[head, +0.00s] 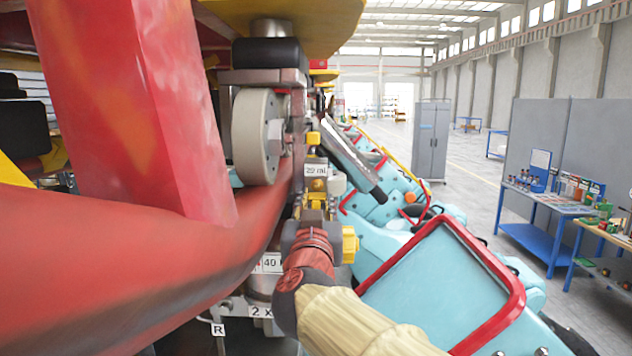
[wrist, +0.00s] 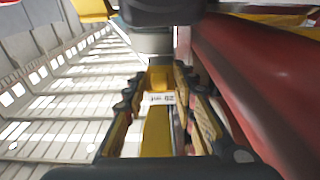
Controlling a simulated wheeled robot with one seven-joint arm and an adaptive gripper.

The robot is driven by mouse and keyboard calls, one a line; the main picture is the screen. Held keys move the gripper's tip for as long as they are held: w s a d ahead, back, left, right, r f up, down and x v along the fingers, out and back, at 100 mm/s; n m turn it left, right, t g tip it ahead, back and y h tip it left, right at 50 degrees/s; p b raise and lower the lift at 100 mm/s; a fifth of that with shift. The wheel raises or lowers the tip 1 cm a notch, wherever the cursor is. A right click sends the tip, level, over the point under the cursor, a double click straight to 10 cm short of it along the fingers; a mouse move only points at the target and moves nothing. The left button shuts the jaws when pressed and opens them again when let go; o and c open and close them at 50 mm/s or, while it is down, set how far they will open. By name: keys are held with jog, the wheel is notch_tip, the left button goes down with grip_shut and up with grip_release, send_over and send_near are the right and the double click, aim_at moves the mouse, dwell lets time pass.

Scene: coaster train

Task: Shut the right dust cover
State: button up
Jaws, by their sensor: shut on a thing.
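My gripper (head: 316,202) reaches up beside the large red rail, just below a white label reading "29 ml" (head: 316,170). In the wrist view my gripper (wrist: 160,85) has its fingers on both sides of a yellow part (wrist: 156,130), and it is shut on this part. The label (wrist: 160,98) shows upside down there, between the fingers. A small yellow piece (head: 313,138) sits above the label. I cannot tell which piece is the right dust cover, or whether it is open; the fingers hide much of this spot.
The red rail (head: 255,225) runs close on the left, with a pale wheel (head: 257,136) on it. A dark-ended grey bar (head: 352,165) slants just right of the gripper. Light-blue train seats (head: 440,275) with red rims stand on the right.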

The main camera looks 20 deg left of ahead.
jog(key=shift+r+g+p, duration=0.45)
jog(key=shift+g+p, duration=0.75)
jog(key=shift+p, duration=0.45)
jog(key=shift+w+r+g+h, duration=0.1)
jog(key=shift+r+g+h, duration=0.15)
jog(key=shift+g, duration=0.45)
jog(key=shift+w+r+g+h, duration=0.15)
jog(key=shift+g+h, duration=0.2)
jog(key=shift+g, duration=0.35)
jog(key=shift+s+r+g, duration=0.1)
jog(key=shift+r+g, duration=0.05)
jog(key=shift+g, duration=0.25)
jog(key=o, duration=0.8)
jog(key=v, duration=1.2)
jog(key=shift+a, duration=0.2)
